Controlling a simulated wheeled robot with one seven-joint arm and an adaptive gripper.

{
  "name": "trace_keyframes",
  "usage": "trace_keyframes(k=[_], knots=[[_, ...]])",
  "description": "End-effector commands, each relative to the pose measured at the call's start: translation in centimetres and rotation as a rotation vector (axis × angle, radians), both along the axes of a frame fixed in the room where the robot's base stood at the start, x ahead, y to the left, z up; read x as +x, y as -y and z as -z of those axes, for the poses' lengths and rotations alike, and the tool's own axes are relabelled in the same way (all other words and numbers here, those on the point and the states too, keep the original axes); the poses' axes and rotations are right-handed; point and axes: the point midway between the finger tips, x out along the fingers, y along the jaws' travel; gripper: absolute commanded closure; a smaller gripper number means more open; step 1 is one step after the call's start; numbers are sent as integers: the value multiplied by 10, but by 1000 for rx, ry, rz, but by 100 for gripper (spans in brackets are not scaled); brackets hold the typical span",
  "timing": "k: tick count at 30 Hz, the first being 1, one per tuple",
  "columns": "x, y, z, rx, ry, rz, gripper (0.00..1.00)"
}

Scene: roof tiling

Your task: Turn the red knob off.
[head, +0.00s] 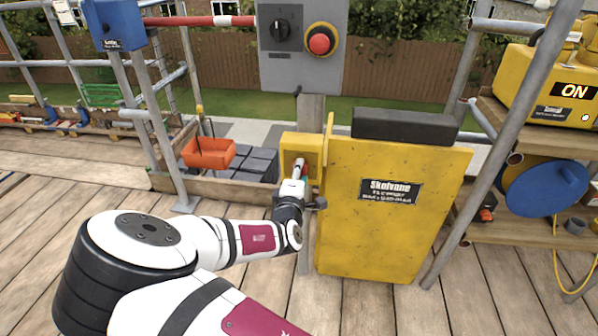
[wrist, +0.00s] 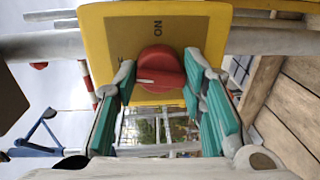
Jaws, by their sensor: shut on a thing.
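The red knob (wrist: 158,68) is on the face of a yellow box (wrist: 97,38). The knob's raised grip lies roughly across that picture. My gripper (wrist: 160,75) has its teal-padded fingers on either side of the knob and is shut on it. In the head view, the yellow box (head: 300,142) is on a post left of a yellow gate, and my gripper (head: 298,174) reaches into its front. The knob is mostly hidden there.
A grey panel (head: 290,72) above holds a black rotary switch (head: 283,28) and a red push button (head: 320,41). The yellow gate (head: 395,235) stands close at right. A yellow machine (head: 535,85) displays "ON". An orange tub (head: 208,153) sits left. Open decking lies in front.

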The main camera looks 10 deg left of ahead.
Motion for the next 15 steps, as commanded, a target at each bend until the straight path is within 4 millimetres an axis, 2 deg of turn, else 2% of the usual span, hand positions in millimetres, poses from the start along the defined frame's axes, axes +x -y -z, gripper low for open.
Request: trace_keyframes(k=[6,15], knots=[[1,0,-3,-108,3,0,90],[1,0,-3,-169,0,1,90]])
